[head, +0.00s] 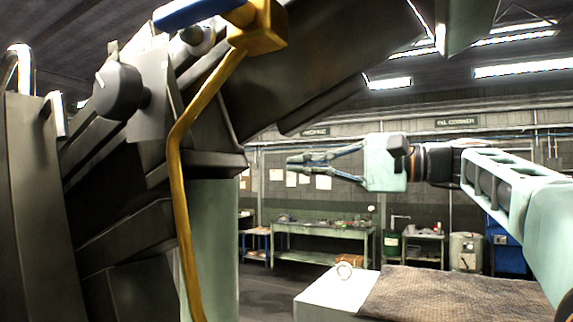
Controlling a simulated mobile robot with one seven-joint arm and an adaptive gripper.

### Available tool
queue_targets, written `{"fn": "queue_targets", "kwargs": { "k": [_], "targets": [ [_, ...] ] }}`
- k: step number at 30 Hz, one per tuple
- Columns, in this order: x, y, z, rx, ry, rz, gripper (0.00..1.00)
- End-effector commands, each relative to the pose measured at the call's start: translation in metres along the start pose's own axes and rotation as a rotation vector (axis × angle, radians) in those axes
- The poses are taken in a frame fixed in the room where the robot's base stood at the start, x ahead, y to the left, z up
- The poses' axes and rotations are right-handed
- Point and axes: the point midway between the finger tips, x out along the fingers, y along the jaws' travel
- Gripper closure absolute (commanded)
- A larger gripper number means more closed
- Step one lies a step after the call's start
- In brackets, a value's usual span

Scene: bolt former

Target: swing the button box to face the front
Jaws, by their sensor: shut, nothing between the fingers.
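I cannot make out the button box for certain. A yellow bent pipe (178,170) runs down the left from a yellow block (258,28) at the top, where a blue bar (195,12) joins it. My gripper (296,162) is in the middle of the head view, pointing left. Its fingers are close together, with nothing seen between them. In the picture it is right of the yellow pipe, with a clear gap between them. The depth between the two is hard to judge.
Large dark machine parts (120,210) fill the left, with a round grey knob (118,92). A pale block (335,295) with a ring and a dark textured mat (450,298) lie low at right. A green workbench (325,232) stands far behind. Open air surrounds my gripper.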

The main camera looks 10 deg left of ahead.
Motion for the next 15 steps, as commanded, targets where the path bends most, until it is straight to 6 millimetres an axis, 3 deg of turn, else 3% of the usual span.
{"fn": "queue_targets", "kwargs": {
  "k": [12,15],
  "targets": [
    [0.089,-0.002,0.002,0.000,-0.005,0.003,1.00],
    [0.084,0.000,0.012,-0.002,0.003,0.004,1.00]
  ]
}}
